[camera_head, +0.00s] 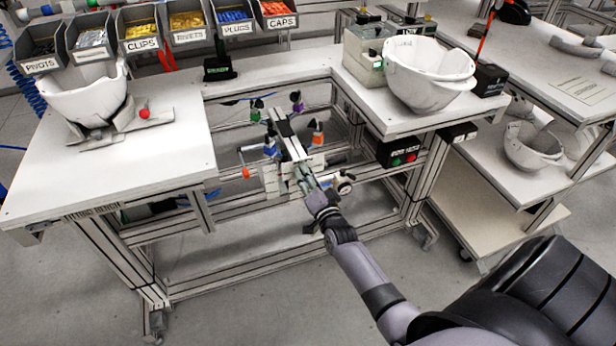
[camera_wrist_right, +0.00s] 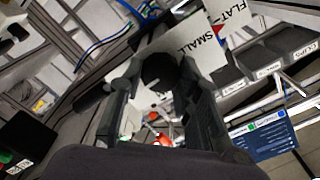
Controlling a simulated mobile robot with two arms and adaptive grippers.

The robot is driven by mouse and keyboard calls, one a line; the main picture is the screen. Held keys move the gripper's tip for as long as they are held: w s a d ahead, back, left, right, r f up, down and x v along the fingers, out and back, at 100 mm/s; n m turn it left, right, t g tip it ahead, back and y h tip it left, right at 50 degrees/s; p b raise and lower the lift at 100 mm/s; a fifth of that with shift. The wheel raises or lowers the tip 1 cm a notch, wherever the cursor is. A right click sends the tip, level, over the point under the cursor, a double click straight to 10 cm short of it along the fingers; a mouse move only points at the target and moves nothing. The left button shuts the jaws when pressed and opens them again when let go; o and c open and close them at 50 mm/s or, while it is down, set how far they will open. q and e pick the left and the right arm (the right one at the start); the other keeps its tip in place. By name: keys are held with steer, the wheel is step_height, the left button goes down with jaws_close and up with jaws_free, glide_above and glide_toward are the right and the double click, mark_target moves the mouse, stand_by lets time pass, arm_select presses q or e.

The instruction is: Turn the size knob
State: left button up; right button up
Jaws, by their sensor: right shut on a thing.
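The size knob (camera_wrist_right: 158,70) is a dark round knob in the right wrist view, between the two fingers of my right gripper (camera_wrist_right: 160,88). The fingers are shut on it from both sides. A white plate (camera_wrist_right: 190,48) marked SMALL and a red pointer mark sit just beyond it. In the head view my right gripper (camera_head: 308,187) reaches from the lower right to the front of the fixture (camera_head: 290,145) in the gap of the bench; the knob is hidden there. My left gripper is not in view.
A white helmet shell (camera_head: 85,95) sits on a stand on the left bench, another (camera_head: 428,75) on the right bench. Labelled bins (camera_head: 190,25) line the back. A dial gauge (camera_head: 345,188) is close to my right gripper. A lower shell (camera_head: 532,147) stands at right.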

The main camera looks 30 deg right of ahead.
steer(key=o, duration=1.1)
steer(key=shift+o, duration=0.2)
steer(key=shift+s, duration=0.1)
steer(key=v, duration=1.2)
